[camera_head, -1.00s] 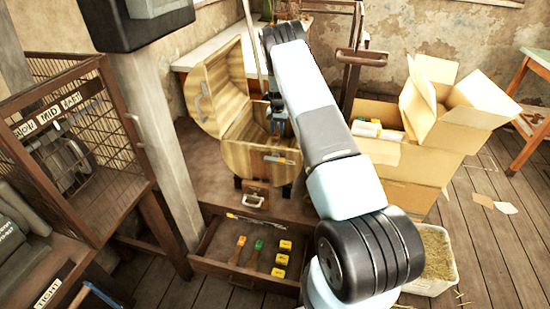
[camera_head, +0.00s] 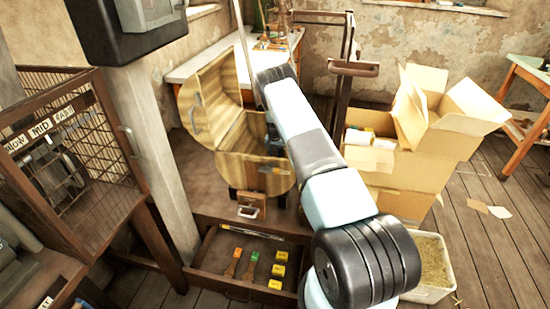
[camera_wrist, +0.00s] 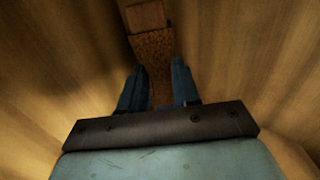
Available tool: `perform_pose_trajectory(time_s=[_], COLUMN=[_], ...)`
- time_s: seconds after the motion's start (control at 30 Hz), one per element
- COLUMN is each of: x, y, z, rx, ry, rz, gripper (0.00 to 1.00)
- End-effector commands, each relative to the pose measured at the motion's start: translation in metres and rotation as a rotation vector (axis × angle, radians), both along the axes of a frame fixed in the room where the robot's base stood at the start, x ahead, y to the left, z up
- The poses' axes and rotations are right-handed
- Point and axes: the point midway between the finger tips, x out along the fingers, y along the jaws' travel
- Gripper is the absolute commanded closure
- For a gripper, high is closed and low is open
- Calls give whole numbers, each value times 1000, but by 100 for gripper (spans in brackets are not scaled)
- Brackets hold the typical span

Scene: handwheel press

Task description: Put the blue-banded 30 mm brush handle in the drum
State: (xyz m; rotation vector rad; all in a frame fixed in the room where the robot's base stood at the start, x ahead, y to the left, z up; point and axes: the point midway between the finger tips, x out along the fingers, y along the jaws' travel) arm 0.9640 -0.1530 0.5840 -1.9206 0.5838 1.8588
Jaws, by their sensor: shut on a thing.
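The wooden drum (camera_head: 262,173) stands on the press bed with its hinged lid (camera_head: 202,97) swung open to the left. My gripper (camera_head: 271,135) reaches down into the drum opening; my arm covers part of it. In the wrist view my gripper's two blue fingers (camera_wrist: 158,80) are a small distance apart, shut on a narrow brown piece (camera_wrist: 163,95) that is dark and partly hidden. No blue band shows on it, so I cannot confirm by sight that it is the brush handle. Curved wooden walls surround the fingers.
Below the drum, an open drawer (camera_head: 205,245) holds an orange-topped brush (camera_head: 234,262), a green-topped brush (camera_head: 251,264) and yellow blocks (camera_head: 279,270). A wire cage (camera_head: 70,140) and grey post (camera_head: 160,140) stand left. Cardboard boxes (camera_head: 405,175) and a straw bin (camera_head: 432,268) stand right.

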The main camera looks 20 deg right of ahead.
Motion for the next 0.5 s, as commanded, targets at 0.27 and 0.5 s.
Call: perform_pose_trajectory(time_s=[0.27, 0.5], x=[1, 0], y=[2, 2], z=[-16, -17], rx=[0, 0], ry=[-1, -1], rz=[1, 1], gripper=[99, 62])
